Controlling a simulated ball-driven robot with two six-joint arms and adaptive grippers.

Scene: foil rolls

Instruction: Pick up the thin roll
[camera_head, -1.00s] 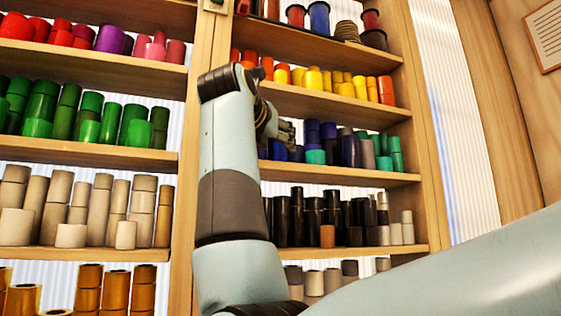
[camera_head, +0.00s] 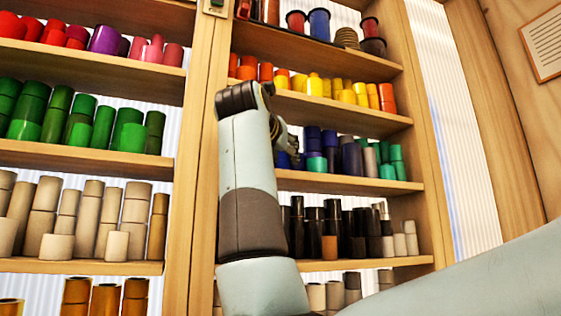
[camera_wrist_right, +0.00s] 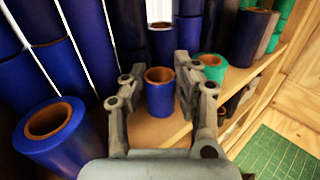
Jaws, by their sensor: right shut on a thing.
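My right gripper (camera_head: 291,145) reaches to the blue and teal rolls on the middle shelf of the right bay, partly hidden behind my own arm. In the right wrist view, its two fingers (camera_wrist_right: 160,78) are shut on a small blue roll (camera_wrist_right: 160,98) with a brown core. The roll is upright, low over the wooden shelf (camera_wrist_right: 150,129); I cannot tell whether it touches it. In the head view I cannot pick this roll out. My left gripper is not in view.
A short teal roll (camera_wrist_right: 212,67) stands close to the right finger. A wider blue roll (camera_wrist_right: 52,130) stands at the left, with tall blue rolls (camera_wrist_right: 85,25) behind. The shelf's front edge is at the right, with a green mat (camera_wrist_right: 275,155) below.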

